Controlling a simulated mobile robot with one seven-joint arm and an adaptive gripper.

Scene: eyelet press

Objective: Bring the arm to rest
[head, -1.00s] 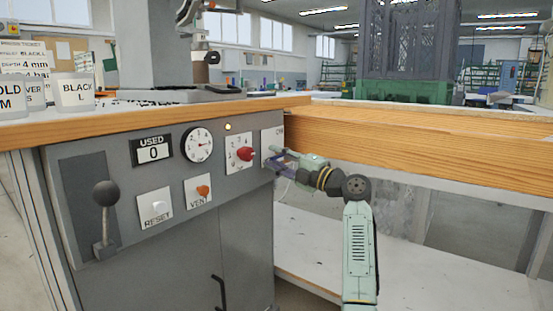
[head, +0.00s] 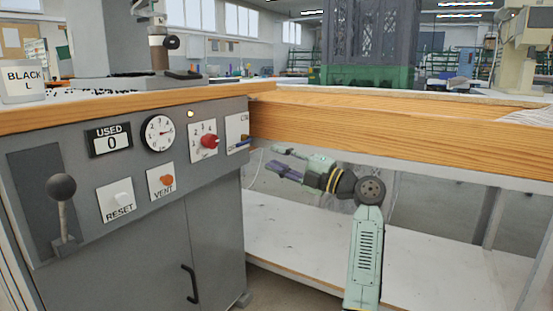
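My gripper (head: 273,165) is right of the grey press cabinet, in front of the wooden bench edge and below it. Its purple fingers point left towards the cabinet and hold nothing that I can see. The fingers overlap in this view, so their opening is unclear. A gap shows between the gripper and the panel's rightmost plate (head: 238,131). My arm bends at a dark round joint and runs down to the bottom of the picture.
The grey cabinet (head: 214,238) carries a red knob (head: 209,141), a gauge (head: 158,133), a counter reading 0 (head: 108,140), RESET and VENT buttons and a black-knobbed lever (head: 62,188). The wooden bench edge (head: 400,132) runs above my arm; a pale lower shelf (head: 290,235) lies behind it.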

